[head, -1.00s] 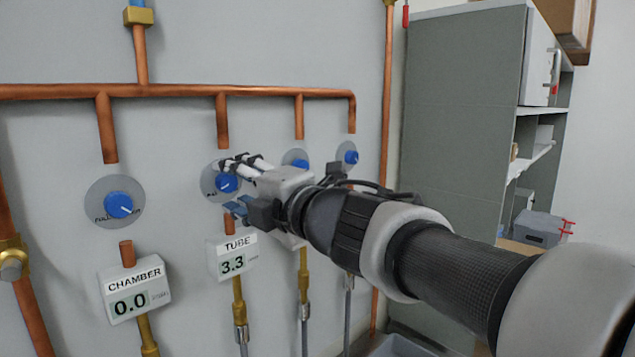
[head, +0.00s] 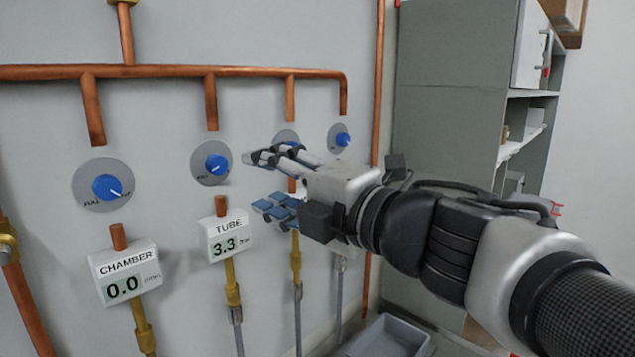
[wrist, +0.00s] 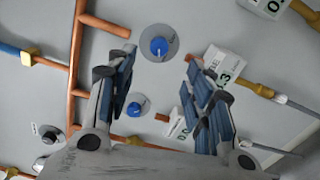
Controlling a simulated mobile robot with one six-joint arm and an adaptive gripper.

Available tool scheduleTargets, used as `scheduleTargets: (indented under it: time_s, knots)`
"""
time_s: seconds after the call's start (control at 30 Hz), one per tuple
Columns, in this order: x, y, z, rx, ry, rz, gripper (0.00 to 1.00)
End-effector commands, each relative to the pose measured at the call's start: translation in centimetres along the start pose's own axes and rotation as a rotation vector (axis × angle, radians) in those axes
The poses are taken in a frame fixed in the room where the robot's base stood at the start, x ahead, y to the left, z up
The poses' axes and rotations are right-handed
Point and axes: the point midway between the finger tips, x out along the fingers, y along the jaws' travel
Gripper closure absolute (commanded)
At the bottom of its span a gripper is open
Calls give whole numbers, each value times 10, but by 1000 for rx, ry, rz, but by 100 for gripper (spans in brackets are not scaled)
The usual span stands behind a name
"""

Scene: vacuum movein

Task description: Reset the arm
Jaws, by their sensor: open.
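My gripper (head: 268,182) is open and empty in front of the wall panel, to the right of the TUBE knob (head: 217,165) and apart from it. In the head view it partly covers the third knob (head: 287,139) and the display below that one. In the wrist view my gripper (wrist: 160,88) shows its two blue-padded fingers spread wide, with a blue knob (wrist: 159,46) beyond the gap and another blue knob (wrist: 138,105) lower down. The TUBE display (head: 229,237) reads 3.3. The CHAMBER knob (head: 107,187) is at the left, above the CHAMBER display (head: 125,272), which reads 0.0.
Copper pipes (head: 180,72) run along the wall above the knobs. A fourth blue knob (head: 341,138) is at the right. A grey cabinet (head: 450,110) stands right of the panel, and a grey bin (head: 385,338) sits low in front. Space before the left knobs is free.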

Motion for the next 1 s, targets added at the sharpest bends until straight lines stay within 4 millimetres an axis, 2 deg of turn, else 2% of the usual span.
scheduleTargets:
  time_s: [0.07, 0.13, 0.23, 0.33, 0.43, 0.5, 0.57, 0.6, 0.7, 0.8, 0.9, 1.0]
  knots:
    - [-5, 0, 11, 39, -56, 3, 52]
    - [-16, -4, 33, 120, -163, 6, 52]
    - [-48, -22, 77, 319, -398, 7, 52]
    - [-100, -64, 114, 586, -668, -6, 52]
    - [-154, -117, 123, 856, -904, -39, 52]
    - [-190, -158, 115, 1043, -1051, -73, 52]
    - [-218, -191, 99, 1200, -1163, -110, 52]
    - [-234, -211, 84, 1302, -1231, -138, 52]
    - [-266, -254, 42, 1532, -1370, -216, 52]
    - [-286, -281, -1, 1712, -1463, -296, 52]
    - [-296, -296, -32, 1830, -1518, -357, 52]
    - [-301, -302, -48, 1891, -1544, -393, 52]
